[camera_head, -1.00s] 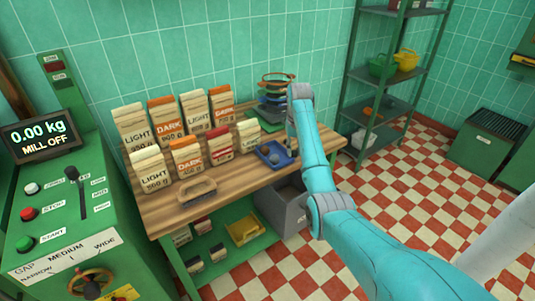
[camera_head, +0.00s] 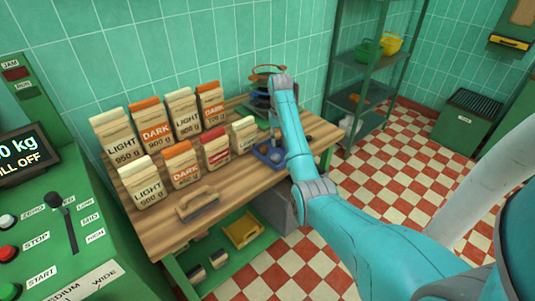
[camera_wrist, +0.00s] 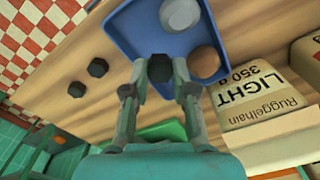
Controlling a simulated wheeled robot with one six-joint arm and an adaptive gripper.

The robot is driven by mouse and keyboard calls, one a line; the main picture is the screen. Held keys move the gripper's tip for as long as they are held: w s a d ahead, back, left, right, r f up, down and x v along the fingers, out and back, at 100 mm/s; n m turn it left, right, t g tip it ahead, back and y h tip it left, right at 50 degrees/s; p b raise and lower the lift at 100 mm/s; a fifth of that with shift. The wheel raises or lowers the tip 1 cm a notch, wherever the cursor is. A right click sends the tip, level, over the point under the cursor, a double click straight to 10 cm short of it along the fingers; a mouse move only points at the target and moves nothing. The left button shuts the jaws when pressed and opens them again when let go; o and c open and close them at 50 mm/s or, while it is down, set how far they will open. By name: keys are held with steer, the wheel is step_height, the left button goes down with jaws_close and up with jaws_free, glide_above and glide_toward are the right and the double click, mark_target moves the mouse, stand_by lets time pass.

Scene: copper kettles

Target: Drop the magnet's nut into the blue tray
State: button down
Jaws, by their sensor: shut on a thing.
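A dark hexagonal nut (camera_wrist: 160,68) sits between the fingertips of my gripper (camera_wrist: 158,72), which is shut on it. The blue tray (camera_wrist: 138,28) lies behind and around it in the wrist view, so the nut appears over the tray's near edge; its height above the tray is unclear. The tray holds a pale round piece (camera_wrist: 180,14) and a brownish round piece (camera_wrist: 204,62). In the head view the blue tray (camera_head: 262,150) is on the wooden bench, partly covered by my arm, and my fingertips are hidden there. I cannot make out a magnet.
Two dark nuts (camera_wrist: 98,68) (camera_wrist: 76,88) lie on the bench beside the tray. A light paper bag (camera_wrist: 250,95) stands close on the tray's other side. More bags (camera_head: 185,165) and a wooden-handled tool (camera_head: 198,203) are on the bench (camera_head: 240,190). A green shelf (camera_head: 362,55) stands behind.

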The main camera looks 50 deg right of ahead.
steer(key=shift+f, duration=1.2)
steer(key=c, duration=0.9)
jaws_free()
steer(key=shift+o, duration=0.2)
steer(key=shift+r, duration=0.1)
